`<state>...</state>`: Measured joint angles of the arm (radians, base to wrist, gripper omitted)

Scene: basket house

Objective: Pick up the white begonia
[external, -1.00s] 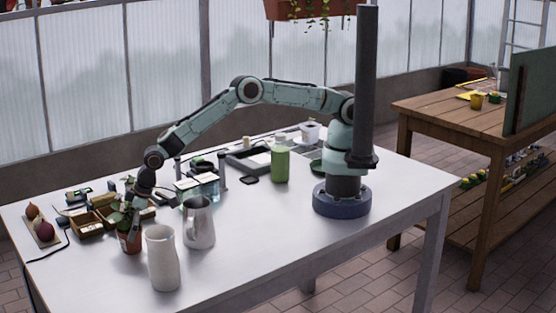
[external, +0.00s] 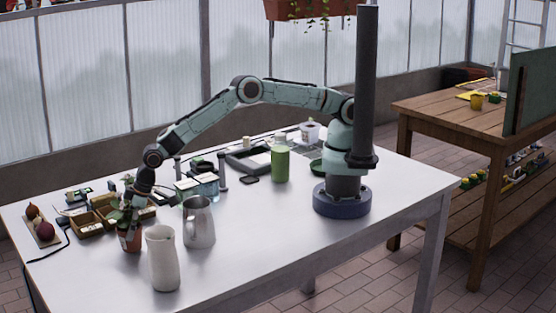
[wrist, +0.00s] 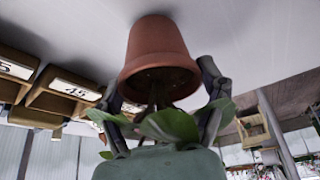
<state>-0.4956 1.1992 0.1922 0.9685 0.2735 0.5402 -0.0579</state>
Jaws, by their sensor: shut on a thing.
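The begonia (external: 128,240) is a leafy green plant in a terracotta pot near the front left of the table. No white bloom can be made out. The pot (wrist: 158,50) appears upside down in the wrist view, with green leaves (wrist: 170,125) at its rim. My gripper (external: 134,207) reaches down onto the plant from above. In the wrist view its two dark fingers (wrist: 162,95) stand on either side of the stems and leaves, shut on the plant. The leaves partly hide the grip. I cannot tell whether the pot touches the table.
A white vase (external: 162,260) stands close right of the pot, with a metal pitcher (external: 198,222) beyond it. Wooden boxes (external: 88,224) with labels sit just behind the pot. A tray of reddish bulbs (external: 42,233) lies at left. The table's front right is clear.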

